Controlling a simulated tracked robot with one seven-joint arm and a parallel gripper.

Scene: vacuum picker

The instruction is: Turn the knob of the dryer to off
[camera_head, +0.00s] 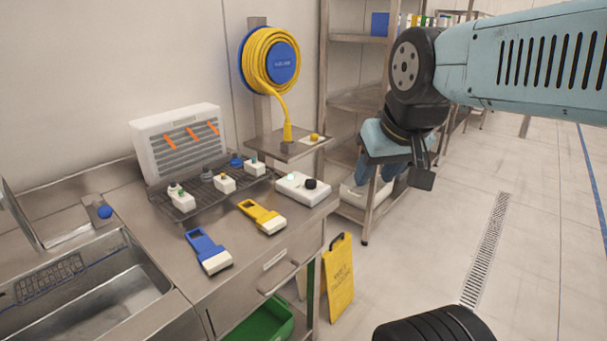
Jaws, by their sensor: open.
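A white control box (293,187) sits on the right end of the steel counter. It has a black knob (311,184) on top and a small green light lit beside the knob. The white dryer unit (160,135), with orange ribbons on its louvred front, stands at the back against the wall. My gripper (393,178) hangs in the air to the right of the box, past the counter's end, fingers downward. It is open, with nothing seen in it, and apart from the knob. The knob's exact pointing direction is too small to tell.
A wire rack (212,193) with several small white parts stands before the dryer. A small shelf (288,147) below the hose reel (270,62) overhangs behind the box. A shelving unit (357,99) stands behind my gripper.

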